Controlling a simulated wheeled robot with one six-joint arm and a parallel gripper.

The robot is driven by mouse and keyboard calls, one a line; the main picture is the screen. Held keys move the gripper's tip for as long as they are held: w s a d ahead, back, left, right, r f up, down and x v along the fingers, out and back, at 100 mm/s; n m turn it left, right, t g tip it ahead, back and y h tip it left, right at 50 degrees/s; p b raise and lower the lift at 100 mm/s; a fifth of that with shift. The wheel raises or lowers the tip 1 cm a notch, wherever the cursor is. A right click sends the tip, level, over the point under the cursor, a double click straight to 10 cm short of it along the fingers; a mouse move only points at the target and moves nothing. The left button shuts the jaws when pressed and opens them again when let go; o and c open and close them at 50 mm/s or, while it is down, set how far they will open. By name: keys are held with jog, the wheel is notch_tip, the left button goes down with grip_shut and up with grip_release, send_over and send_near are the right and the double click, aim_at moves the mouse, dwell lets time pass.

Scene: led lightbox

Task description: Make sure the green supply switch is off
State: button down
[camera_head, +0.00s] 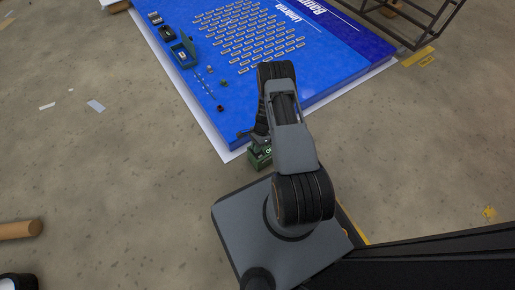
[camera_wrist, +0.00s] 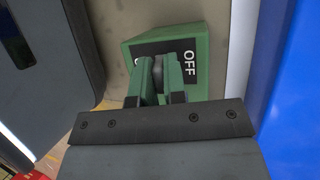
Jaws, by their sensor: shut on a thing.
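The green supply switch (camera_wrist: 201,85) is a green box with a black label, seen close up in the wrist view. White letters read OFF on the label's right part; the left part is mostly hidden by a finger. My gripper (camera_wrist: 159,82) has its two green fingers shut on the dark lever (camera_wrist: 158,70) of the switch. The lever stands between the two ends of the label; I cannot tell which setting it is in. In the head view the green switch (camera_head: 260,161) sits on the floor by the board's near corner, partly covered by my arm.
A large blue board (camera_head: 341,60) with rows of small pale modules lies behind the switch. A dark metal frame (camera_head: 437,20) stands at top right. The concrete floor at left is mostly clear.

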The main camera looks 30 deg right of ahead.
jog(key=shift+w+a+f+g+b, duration=0.15)
jog(key=shift+w+g+b, duration=0.2)
jog(key=shift+g+b, duration=0.65)
jog(key=c, duration=1.5)
grip_release()
jog(key=shift+a, duration=0.1)
jog(key=shift+o, duration=0.2)
jog(key=p+v, duration=0.4)
jog(key=v, duration=1)
